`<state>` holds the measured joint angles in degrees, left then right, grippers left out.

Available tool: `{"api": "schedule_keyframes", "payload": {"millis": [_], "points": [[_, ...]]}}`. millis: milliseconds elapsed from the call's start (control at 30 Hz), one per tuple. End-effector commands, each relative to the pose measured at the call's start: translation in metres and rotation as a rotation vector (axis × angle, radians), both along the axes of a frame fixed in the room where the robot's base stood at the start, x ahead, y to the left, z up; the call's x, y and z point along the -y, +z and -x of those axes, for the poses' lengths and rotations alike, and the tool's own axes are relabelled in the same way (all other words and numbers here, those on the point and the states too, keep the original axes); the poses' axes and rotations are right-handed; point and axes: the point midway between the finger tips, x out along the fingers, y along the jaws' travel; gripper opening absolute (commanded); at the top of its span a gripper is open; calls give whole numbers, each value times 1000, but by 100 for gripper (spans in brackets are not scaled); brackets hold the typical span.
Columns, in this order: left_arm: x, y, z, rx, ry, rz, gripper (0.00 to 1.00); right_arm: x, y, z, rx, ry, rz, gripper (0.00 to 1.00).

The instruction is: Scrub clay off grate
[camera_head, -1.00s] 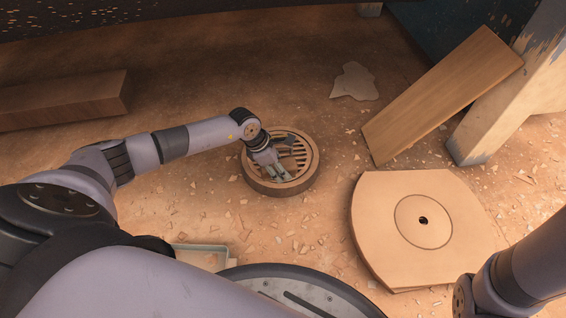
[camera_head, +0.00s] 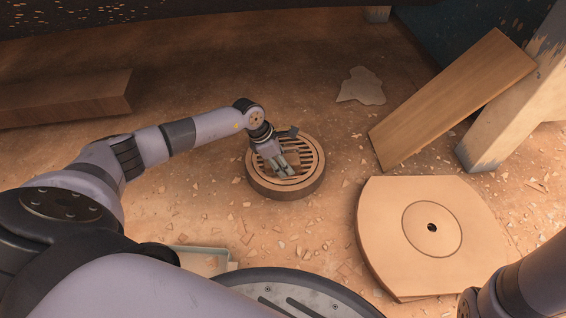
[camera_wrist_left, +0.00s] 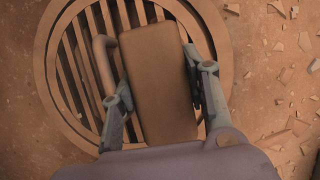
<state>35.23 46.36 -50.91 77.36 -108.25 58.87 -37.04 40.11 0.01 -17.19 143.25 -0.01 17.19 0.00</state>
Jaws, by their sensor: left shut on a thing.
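A round clay-coloured grate (camera_head: 312,184) with a raised rim and parallel slots lies on the dirty floor, near the middle of the head view. It fills much of the left wrist view (camera_wrist_left: 48,75). My left gripper (camera_head: 284,167) is over the grate, shut on a brown block (camera_wrist_left: 158,75), likely a scrubber. Its two fingers sit on either side of the block. The block covers part of the slots, and I cannot tell whether it touches them. A curved brown bar (camera_wrist_left: 102,65) shows beside the block. My right gripper is out of view.
A cut round plate with a centre hole (camera_head: 390,250) lies to the right. A plank (camera_head: 450,100) leans by a worn post (camera_head: 515,110). A wooden beam (camera_head: 60,98) lies at left, and a pale tray (camera_head: 200,250) stands near my base. Chips litter the floor.

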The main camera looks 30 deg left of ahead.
Motion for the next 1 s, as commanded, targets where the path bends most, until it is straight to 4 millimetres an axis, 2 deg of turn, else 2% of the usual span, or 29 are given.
{"api": "schedule_keyframes", "payload": {"millis": [33, 600, 1000], "points": [[-14, 7, -9, 25, 21, -19, 20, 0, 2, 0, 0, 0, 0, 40], [-11, 63, -8, 21, 17, -16, 20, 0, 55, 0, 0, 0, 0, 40], [-8, 63, -5, 14, 11, -12, 20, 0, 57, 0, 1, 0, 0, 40]]}}
